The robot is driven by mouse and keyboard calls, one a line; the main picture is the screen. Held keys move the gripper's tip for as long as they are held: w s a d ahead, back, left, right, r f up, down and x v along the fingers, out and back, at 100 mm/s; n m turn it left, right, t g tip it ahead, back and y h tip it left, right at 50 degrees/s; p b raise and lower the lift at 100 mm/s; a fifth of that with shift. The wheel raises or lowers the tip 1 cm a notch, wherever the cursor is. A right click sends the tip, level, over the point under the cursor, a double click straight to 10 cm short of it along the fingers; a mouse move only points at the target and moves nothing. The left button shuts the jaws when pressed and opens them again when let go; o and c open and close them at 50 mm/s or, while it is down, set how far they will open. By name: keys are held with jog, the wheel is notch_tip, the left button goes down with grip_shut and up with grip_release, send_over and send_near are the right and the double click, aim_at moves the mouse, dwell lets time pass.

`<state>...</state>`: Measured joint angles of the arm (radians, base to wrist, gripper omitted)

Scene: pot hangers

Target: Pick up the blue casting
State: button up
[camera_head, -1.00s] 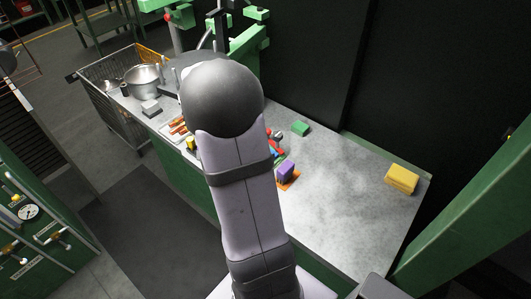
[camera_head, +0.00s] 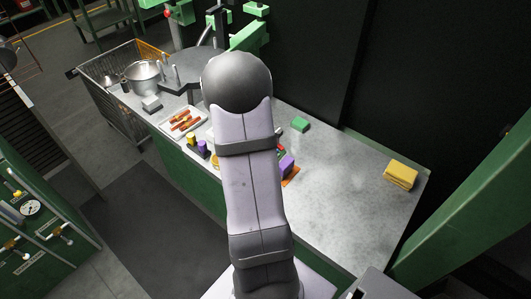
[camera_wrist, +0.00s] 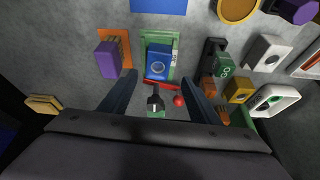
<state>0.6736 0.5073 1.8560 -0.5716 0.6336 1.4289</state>
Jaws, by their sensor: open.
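The blue casting (camera_wrist: 157,63) shows in the wrist view as a blue block with a round feature on its face. It sits on a green plate (camera_wrist: 146,39) with white markings. My gripper (camera_wrist: 162,78) is open, with its two dark fingers spread to either side and the casting between and just beyond the tips. Neither finger clearly touches it. In the head view my arm hides the gripper and the blue casting.
A purple block (camera_wrist: 107,61) on an orange plate is close left of the casting. A black holder with a green block (camera_wrist: 225,65) is at the right. Red parts lie between my fingers. A yellow stack (camera_head: 400,175) sits on the bench's right, with bare surface before it.

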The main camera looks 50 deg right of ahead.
jog(key=x, duration=0.1)
jog(key=p+x, duration=0.1)
jog(key=x, duration=0.1)
jog(key=shift+s+a, duration=0.15)
jog(key=shift+s, duration=0.15)
jog(key=shift+p+x, duration=0.35)
jog(key=shift+x, duration=0.6)
jog(key=shift+w, duration=0.1)
jog(key=shift+c, duration=0.3)
jog(key=c, duration=1.3)
jog(key=shift+o, duration=0.2)
jog(key=shift+r, duration=0.15)
